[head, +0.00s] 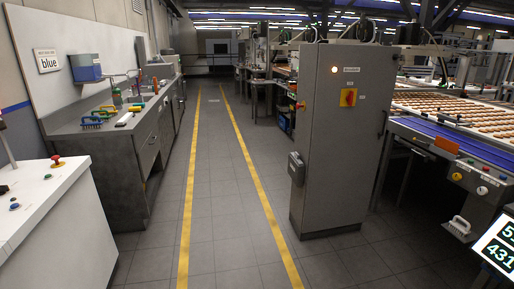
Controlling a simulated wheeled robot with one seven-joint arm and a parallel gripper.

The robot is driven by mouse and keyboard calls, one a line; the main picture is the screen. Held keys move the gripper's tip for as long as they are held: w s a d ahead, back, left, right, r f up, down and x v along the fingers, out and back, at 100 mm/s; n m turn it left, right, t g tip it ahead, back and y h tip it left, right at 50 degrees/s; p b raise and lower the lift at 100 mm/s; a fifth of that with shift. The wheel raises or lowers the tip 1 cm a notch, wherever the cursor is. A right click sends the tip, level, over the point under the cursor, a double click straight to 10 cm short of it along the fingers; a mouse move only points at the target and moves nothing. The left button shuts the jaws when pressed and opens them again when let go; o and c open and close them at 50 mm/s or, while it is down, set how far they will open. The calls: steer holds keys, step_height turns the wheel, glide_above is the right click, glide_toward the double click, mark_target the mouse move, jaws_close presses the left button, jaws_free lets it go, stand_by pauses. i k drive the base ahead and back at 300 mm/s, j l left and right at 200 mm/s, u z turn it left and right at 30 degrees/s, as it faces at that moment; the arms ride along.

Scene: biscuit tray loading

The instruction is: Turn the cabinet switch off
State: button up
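A tall grey cabinet (334,120) stands right of the middle in the head view. The cabinet switch (348,97) is a red handle on a yellow square plate, high on the cabinet's front. The red handle looks tilted or upright, but it is too small to tell its exact setting. A lamp (334,70) above it to the left glows warm white, beside a small label (351,69). My gripper is not in view.
A clear grey floor aisle (215,180) runs between two yellow lines, left of the cabinet. A counter (120,122) with a sink and brushes stands left. A white console (50,205) is near left. A biscuit conveyor (460,105) stands right, with a display (497,245) near.

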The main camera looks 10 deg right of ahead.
mark_target(349, 97)
steer(key=i+l+z, duration=0.1)
steer(key=i, duration=0.35)
steer(key=i+l+z, duration=0.15)
steer(key=i+l, duration=0.15)
steer(key=i, duration=0.2)
steer(key=i+l+z, duration=0.1)
steer(key=i, duration=0.35)
